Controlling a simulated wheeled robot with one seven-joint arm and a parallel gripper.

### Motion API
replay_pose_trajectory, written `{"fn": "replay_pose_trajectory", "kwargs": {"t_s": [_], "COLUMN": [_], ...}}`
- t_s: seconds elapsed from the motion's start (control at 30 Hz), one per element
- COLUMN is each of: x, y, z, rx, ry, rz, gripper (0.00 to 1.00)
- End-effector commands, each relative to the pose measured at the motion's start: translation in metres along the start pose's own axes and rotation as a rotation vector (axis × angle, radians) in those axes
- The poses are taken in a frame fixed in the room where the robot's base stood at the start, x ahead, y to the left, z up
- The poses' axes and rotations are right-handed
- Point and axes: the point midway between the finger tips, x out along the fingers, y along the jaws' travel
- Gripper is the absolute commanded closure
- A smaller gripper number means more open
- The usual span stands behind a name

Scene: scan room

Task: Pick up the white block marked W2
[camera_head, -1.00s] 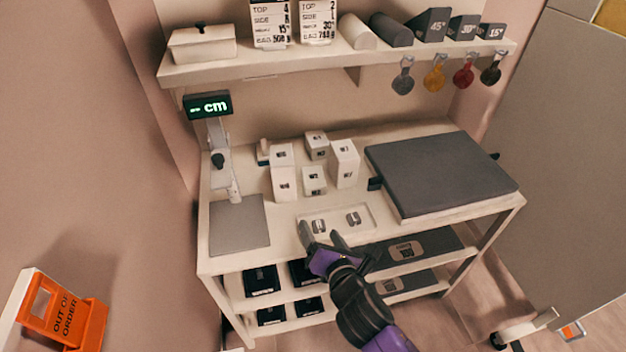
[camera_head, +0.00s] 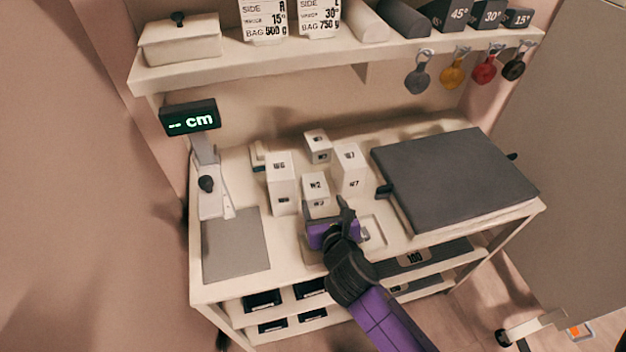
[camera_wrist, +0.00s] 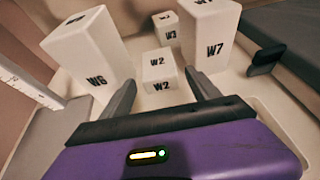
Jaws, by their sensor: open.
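The white block marked W2 (camera_head: 316,187) is a short block standing on the table between two taller white blocks. In the wrist view W2 (camera_wrist: 158,72) lies straight ahead, beyond and between the fingertips. My gripper (camera_head: 328,207) is open, just in front of W2. In the wrist view its two fingers (camera_wrist: 157,88) are spread with nothing between them. W2's lower front is partly hidden by my gripper in the head view.
Block W6 (camera_head: 282,185) stands close on the left, W7 (camera_head: 350,172) close on the right, and W3 (camera_wrist: 166,28) behind. A dark grey slab (camera_head: 455,180) lies to the right. A grey plate (camera_head: 235,245) with a cm display (camera_head: 190,117) is at the left.

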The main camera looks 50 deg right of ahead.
Motion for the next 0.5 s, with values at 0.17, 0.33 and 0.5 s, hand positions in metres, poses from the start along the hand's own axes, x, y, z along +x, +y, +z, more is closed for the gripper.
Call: {"fn": "replay_pose_trajectory", "kwargs": {"t_s": [0.17,0.33,0.5], "x": [0.016,0.045,0.064], "y": [-0.001,-0.001,0.0], "z": [0.001,0.002,0.001], "rx": [0.0,0.001,-0.001], "ry": [0.0,-0.001,0.0], "rz": [-0.003,-0.003,-0.002], "gripper": [0.29,0.29,0.29]}}
